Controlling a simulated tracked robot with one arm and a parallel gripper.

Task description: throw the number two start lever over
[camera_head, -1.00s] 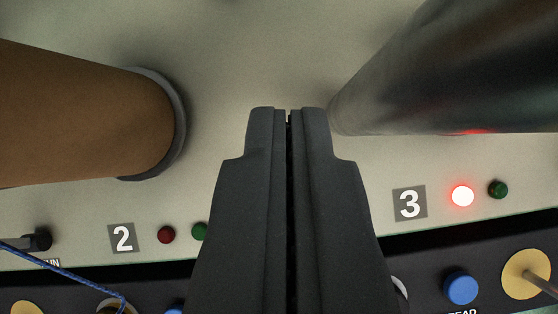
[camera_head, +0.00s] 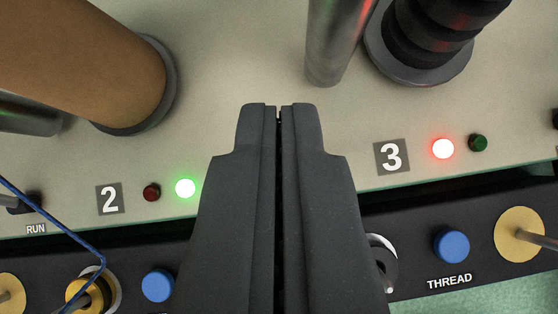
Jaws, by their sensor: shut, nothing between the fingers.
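The number 2 plate (camera_head: 110,200) is on the pale panel at left. Beside it are a dark red lamp (camera_head: 151,192) and a lit green lamp (camera_head: 186,188). A small dark lever-like part (camera_head: 24,203) sits at the left edge above the RUN label (camera_head: 36,229). It is partly cut off and crossed by blue yarn, and I cannot tell surely that it is the number two start lever. My gripper (camera_head: 279,106) is shut and empty, in front of the panel between the 2 and 3 plates, well right of that part.
A brown cone (camera_head: 90,60) stands upper left, a dark spool (camera_head: 425,40) and metal post (camera_head: 335,45) upper right. The number 3 plate (camera_head: 391,156) has a lit red lamp (camera_head: 443,149). Blue yarn (camera_head: 65,229) crosses lower left. Blue buttons (camera_head: 158,285) line the dark strip.

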